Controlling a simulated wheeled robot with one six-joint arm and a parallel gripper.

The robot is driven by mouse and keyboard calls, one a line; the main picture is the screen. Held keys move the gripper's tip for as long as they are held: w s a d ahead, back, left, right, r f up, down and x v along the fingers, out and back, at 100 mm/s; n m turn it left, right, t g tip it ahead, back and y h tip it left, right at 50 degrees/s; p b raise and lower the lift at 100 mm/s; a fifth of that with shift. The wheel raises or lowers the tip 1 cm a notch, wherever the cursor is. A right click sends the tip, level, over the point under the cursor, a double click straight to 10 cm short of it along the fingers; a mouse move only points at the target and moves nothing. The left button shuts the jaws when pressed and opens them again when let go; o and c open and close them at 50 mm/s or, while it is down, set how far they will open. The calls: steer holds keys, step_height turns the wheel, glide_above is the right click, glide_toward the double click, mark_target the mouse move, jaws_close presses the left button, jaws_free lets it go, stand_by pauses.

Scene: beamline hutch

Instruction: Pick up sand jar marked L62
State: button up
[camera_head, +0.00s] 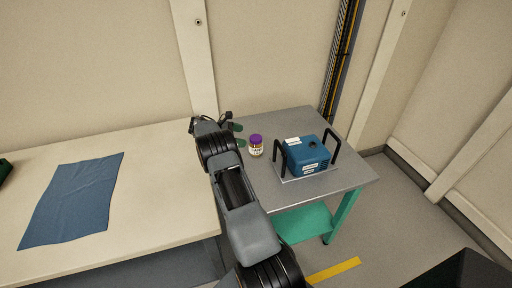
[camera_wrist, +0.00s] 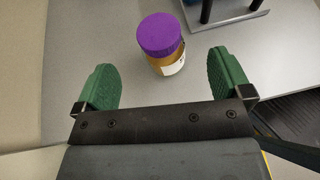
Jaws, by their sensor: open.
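A small jar (camera_head: 256,146) with a purple lid, sand-coloured contents and a white label stands upright on the grey metal table (camera_head: 358,172). The writing on its label is too small to read. The jar also shows in the wrist view (camera_wrist: 162,44), beyond and roughly between my fingertips. My gripper (camera_wrist: 166,82) is open and empty, its two green fingers wide apart. The jar is not between the pads but a little ahead of them. In the head view my gripper (camera_head: 238,134) is just left of the jar, partly hidden by my arm.
A blue box (camera_head: 306,155) with black handles stands on a metal plate right of the jar. A cream bench (camera_head: 150,190) with a blue cloth (camera_head: 72,200) adjoins on the left. The wall rises behind the table. The table is bare behind the jar.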

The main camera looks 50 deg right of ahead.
mark_target(251, 138)
steer(key=shift+p+x, duration=0.8)
steer(key=shift+x, duration=3.35)
steer(key=shift+w+f, duration=0.1)
steer(key=shift+w, duration=0.1)
steer(key=c, duration=1.2)
